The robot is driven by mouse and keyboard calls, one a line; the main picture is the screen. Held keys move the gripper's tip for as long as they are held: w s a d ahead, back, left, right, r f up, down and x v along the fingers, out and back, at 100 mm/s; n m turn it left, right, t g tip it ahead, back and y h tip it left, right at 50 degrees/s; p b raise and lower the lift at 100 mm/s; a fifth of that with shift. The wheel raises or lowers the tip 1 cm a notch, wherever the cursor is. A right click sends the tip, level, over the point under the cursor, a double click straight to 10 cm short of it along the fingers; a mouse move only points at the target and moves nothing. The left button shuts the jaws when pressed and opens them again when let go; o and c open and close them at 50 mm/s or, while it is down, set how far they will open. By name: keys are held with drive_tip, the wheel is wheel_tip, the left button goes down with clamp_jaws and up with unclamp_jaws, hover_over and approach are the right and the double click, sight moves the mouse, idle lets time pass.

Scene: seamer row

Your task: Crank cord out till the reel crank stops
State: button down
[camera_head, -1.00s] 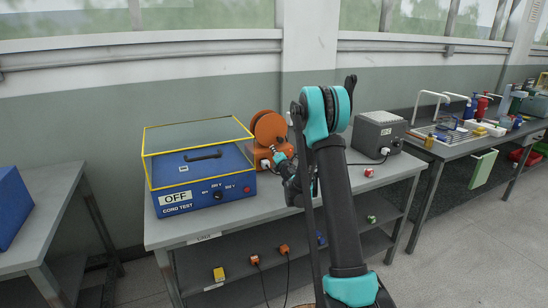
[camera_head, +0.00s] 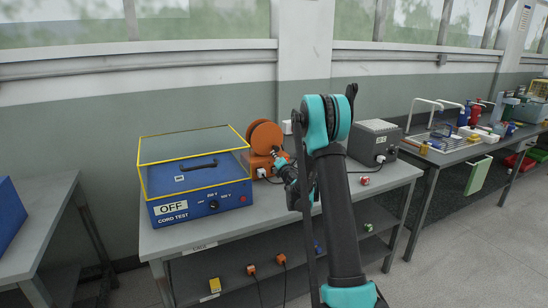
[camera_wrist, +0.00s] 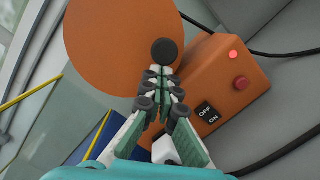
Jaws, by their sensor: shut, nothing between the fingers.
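The orange reel (camera_head: 265,138) stands on the bench, right of the blue box. In the wrist view its round orange disc (camera_wrist: 115,50) fills the upper left, with a round black crank knob (camera_wrist: 165,51) near its right edge. The reel's orange base (camera_wrist: 215,85) has a lit red lamp, a red button and an OFF/ON switch (camera_wrist: 206,112). My gripper (camera_wrist: 161,76) has its fingers together and empty, tips close to the knob; I cannot tell if they touch it. In the head view my gripper (camera_head: 281,163) is at the reel's front right, partly hidden by my arm.
A blue cord test box (camera_head: 195,203) marked OFF, with a yellow-edged clear cover, stands left of the reel. A grey box (camera_head: 375,140) with a plugged cable stands to the right. The bench's front left strip (camera_head: 180,235) is clear.

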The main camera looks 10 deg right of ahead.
drive_tip(key=shift+d+n, duration=0.2)
drive_tip(key=shift+n, duration=0.2)
drive_tip(key=n, duration=0.1)
drive_tip(key=d+n, duration=0.1)
drive_tip(key=n, duration=0.1)
drive_tip(key=d+r+n, duration=0.1)
drive_tip(key=shift+w+n+y, duration=0.3)
drive_tip(key=shift+w, duration=0.1)
drive_tip(key=n, duration=0.1)
drive_tip(key=d+r+n, duration=0.1)
drive_tip(key=n, duration=0.2)
drive_tip(key=shift+w+d+r+y, duration=0.25)
drive_tip(key=shift+y, duration=0.15)
drive_tip(key=shift+d+r, duration=0.1)
drive_tip(key=shift+r, duration=0.05)
